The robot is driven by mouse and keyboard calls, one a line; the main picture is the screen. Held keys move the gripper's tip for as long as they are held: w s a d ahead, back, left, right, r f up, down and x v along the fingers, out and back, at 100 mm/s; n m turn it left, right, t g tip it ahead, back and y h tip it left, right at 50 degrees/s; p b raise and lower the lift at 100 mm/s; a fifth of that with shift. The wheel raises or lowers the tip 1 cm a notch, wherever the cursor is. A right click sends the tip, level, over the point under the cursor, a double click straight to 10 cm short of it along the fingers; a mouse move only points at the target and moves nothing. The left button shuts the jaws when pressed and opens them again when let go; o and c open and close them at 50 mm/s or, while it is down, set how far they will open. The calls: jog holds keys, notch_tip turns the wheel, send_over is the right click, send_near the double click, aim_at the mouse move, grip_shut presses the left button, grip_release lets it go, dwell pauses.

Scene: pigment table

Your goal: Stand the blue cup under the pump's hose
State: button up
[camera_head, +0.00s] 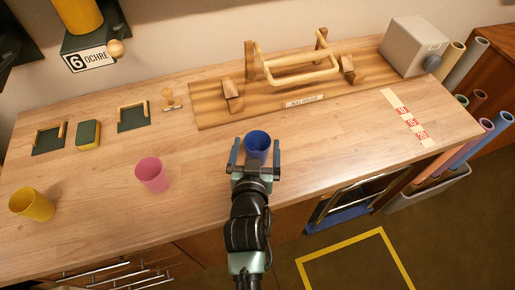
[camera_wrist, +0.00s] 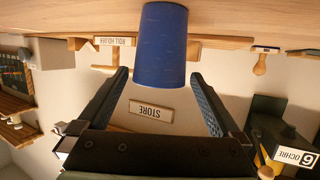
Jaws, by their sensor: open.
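The blue cup (camera_head: 257,141) stands upright on the wooden table near its front edge, in the middle of the head view. My gripper (camera_head: 256,156) is open, with one finger on each side of the cup. In the upside-down wrist view the cup (camera_wrist: 162,42) shows between the two fingertips of my gripper (camera_wrist: 158,76), with gaps visible on both sides. I cannot make out a pump hose in either view. A grey box with a dark round knob (camera_head: 415,48) stands at the table's back right; I cannot tell whether it is the pump.
A pink cup (camera_head: 152,175) and a yellow cup (camera_head: 32,204) stand to the left. A wooden roll holder (camera_head: 215,101) lies behind the blue cup. A numbered strip (camera_head: 407,118) is at the right. An ochre dispenser (camera_head: 90,60) hangs at the back left. Open tabletop lies right of my gripper.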

aim_at(258, 136)
jog(key=shift+f+p+x, duration=0.2)
jog(key=shift+p+x, duration=0.15)
jog(key=shift+x, duration=2.25)
jog(key=shift+s, duration=0.1)
jog(key=shift+c, duration=0.2)
